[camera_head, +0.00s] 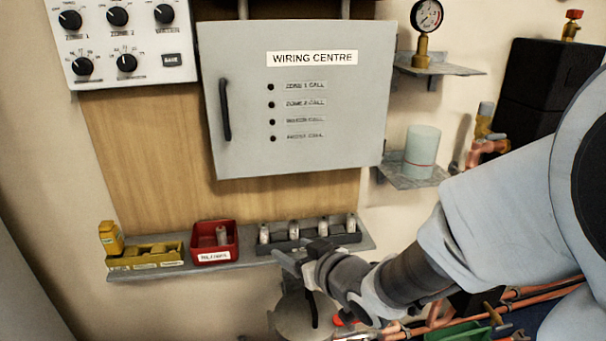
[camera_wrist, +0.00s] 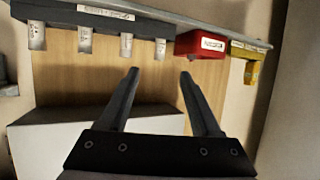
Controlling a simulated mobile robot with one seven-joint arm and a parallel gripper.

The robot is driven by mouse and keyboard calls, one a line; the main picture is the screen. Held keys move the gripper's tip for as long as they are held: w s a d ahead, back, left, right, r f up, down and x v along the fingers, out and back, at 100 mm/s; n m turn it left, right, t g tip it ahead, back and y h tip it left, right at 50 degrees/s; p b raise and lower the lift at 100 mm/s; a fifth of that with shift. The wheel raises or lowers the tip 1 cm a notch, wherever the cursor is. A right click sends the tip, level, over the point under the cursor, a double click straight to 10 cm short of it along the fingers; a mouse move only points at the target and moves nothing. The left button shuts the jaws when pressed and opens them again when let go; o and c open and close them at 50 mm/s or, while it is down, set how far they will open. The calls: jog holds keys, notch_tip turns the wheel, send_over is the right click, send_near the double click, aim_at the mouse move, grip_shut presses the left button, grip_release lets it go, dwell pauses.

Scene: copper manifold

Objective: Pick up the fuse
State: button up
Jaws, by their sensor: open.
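Several pale cylindrical fuses stand in a black rack (camera_head: 280,245) on the wall shelf in the head view. One of these fuses (camera_head: 264,233) is at the rack's left end.
The shelf (camera_head: 180,267) also holds a yellow tray (camera_head: 145,259) with a yellow piece (camera_head: 110,238) at its left end. A grey wiring centre cabinet (camera_head: 300,100) hangs above. A side shelf (camera_head: 410,178) holds a pale cylinder (camera_head: 421,150).

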aim_at(266, 233)
jog(key=p+x, duration=0.2)
jog(key=x, duration=0.7)
jog(key=shift+w+f, duration=0.1)
jog(key=shift+f, duration=0.1)
jog(key=shift+r+b+x, duration=0.1)
jog(key=shift+b+x, duration=0.15)
jog(key=shift+x, duration=1.3)
jog(key=shift+r+b+x, duration=0.15)
jog(key=shift+b+x, duration=0.1)
jog(key=shift+x, duration=1.3)
jog(key=shift+a, duration=0.1)
grip_shut()
